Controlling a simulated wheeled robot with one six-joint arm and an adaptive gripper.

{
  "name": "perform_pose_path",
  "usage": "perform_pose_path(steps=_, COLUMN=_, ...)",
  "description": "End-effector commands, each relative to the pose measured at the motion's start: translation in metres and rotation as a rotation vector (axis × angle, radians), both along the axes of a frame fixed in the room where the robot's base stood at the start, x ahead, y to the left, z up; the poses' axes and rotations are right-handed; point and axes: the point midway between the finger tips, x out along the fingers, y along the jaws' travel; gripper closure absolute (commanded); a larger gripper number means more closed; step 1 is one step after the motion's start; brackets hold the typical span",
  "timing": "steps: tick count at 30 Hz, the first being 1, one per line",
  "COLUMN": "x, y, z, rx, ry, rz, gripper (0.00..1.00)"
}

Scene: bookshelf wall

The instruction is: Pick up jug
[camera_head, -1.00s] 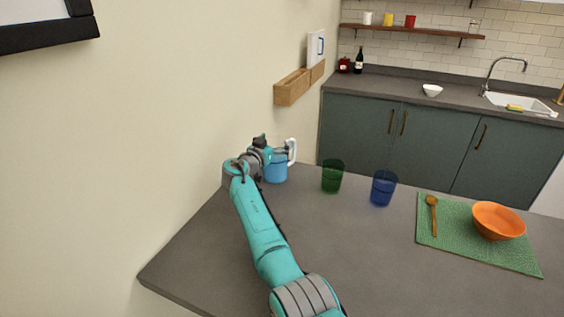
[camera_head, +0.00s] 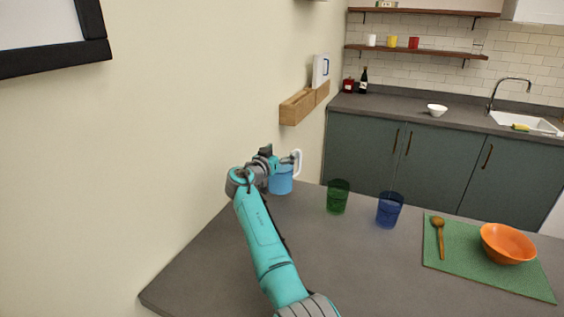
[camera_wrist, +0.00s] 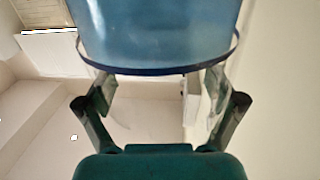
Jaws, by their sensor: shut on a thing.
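The jug (camera_head: 281,181) is light blue with a white handle on its right side. It is upright near the wall at the far left end of the grey table. My gripper (camera_head: 271,162) is at the jug's upper part, closed on it, and partly hides it. In the wrist view the jug (camera_wrist: 158,35) fills the top middle, with a dark band along its near edge. The fingers of my gripper (camera_wrist: 160,95) reach up to both sides of it. Whether the jug's base touches the table is hard to tell.
A green glass (camera_head: 338,197) and a blue glass (camera_head: 389,211) stand right of the jug. Further right, a green mat (camera_head: 470,278) bears a wooden spoon (camera_head: 440,238) and an orange bowl (camera_head: 508,244). A wooden wall box (camera_head: 297,108) hangs above the jug.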

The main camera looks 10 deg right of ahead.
Motion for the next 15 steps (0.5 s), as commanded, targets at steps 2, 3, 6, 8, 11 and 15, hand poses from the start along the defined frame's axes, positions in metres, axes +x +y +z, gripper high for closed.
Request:
perform_pose_path(steps=2, x=0.0, y=0.0, z=0.023, rx=0.001, ry=-0.011, rz=-0.001, gripper=0.76)
perform_pose_path(steps=3, x=0.0, y=0.0, z=0.032, rx=0.001, ry=-0.009, rz=0.0, gripper=0.76)
perform_pose_path(steps=6, x=0.0, y=0.0, z=0.056, rx=0.001, ry=-0.009, rz=0.0, gripper=0.76)
perform_pose_path(steps=8, x=0.0, y=0.0, z=0.07, rx=0.0, ry=-0.009, rz=0.001, gripper=0.76)
perform_pose_path(steps=11, x=0.0, y=0.0, z=0.092, rx=0.0, ry=-0.008, rz=0.0, gripper=0.76)
perform_pose_path(steps=15, x=0.0, y=0.0, z=0.117, rx=0.0, ry=-0.007, rz=0.0, gripper=0.76)
